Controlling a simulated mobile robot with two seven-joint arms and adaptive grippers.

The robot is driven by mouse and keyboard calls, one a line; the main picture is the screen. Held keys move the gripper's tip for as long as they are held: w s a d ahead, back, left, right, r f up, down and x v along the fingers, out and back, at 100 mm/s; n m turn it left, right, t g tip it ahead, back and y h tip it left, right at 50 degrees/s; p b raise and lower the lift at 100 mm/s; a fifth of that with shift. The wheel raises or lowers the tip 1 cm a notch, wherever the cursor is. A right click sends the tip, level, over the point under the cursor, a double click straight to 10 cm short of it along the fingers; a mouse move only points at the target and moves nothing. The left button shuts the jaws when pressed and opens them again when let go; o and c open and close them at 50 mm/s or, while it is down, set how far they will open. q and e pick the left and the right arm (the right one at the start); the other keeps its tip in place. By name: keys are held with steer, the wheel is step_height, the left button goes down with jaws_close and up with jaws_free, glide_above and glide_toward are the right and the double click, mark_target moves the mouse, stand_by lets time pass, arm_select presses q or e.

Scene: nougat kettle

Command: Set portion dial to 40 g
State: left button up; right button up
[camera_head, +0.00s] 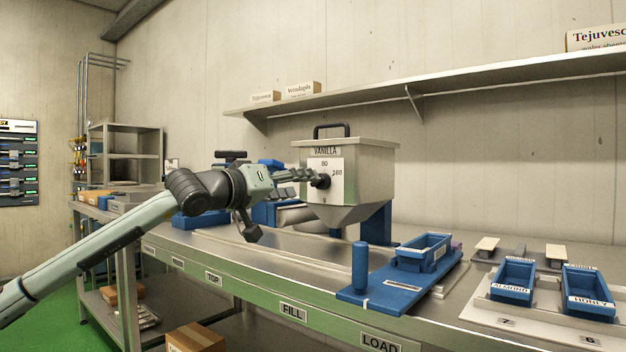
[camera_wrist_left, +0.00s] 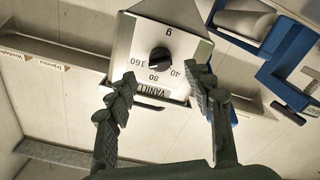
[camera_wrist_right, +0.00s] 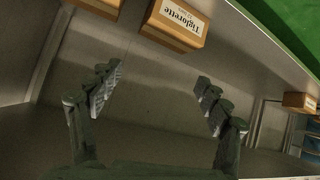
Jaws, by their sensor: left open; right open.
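The portion dial is a black knob (camera_wrist_left: 160,58) on a white plate (camera_wrist_left: 150,45) marked 160, 80, 40 and g, upside down in the left wrist view. I cannot tell for sure which mark it points to. It sits on the front of the grey hopper (camera_head: 365,160) labelled VANILLA. In the head view the dial (camera_head: 323,181) is partly hidden by my left gripper (camera_head: 308,177), which reaches in from the left close before it. In the left wrist view my left gripper (camera_wrist_left: 160,78) is open, its fingers either side of the knob. My right gripper (camera_wrist_right: 160,80) is open and empty.
A blue tray (camera_head: 425,252) stands on a blue sled (camera_head: 400,286) right of the hopper, beside an upright blue post (camera_head: 359,265). ALMOND (camera_head: 513,280) and HONEY (camera_head: 588,291) trays stand farther right. A wall shelf (camera_head: 440,93) runs above. The right wrist view shows cardboard boxes (camera_wrist_right: 175,22).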

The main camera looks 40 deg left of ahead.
mark_target(316, 184)
arm_select(q)
steer(key=w+p, duration=0.1)
steer(key=w, duration=0.1)
steer(key=w+p, duration=0.1)
steer(key=w, duration=0.2)
steer(key=shift+d+r, duration=0.1)
steer(key=shift+d, duration=0.1)
steer(key=shift+w+p, duration=0.25)
steer(key=shift+p, duration=0.05)
arm_select(e)
steer(key=s+d+f+g+h, duration=0.1)
steer(key=s+d+f+g, duration=0.2)
steer(key=s+d, duration=0.2)
steer(key=s+d+f+m+g+h, duration=0.1)
steer(key=s+d+f+g+h, duration=0.1)
steer(key=s, duration=0.4)
steer(key=shift+s+d+f+g, duration=0.2)
steer(key=shift+d+f+g, duration=0.25)
steer(key=shift+d+g, duration=0.8)
steer(key=shift+d, duration=0.1)
arm_select(q)
steer(key=c, duration=1.2)
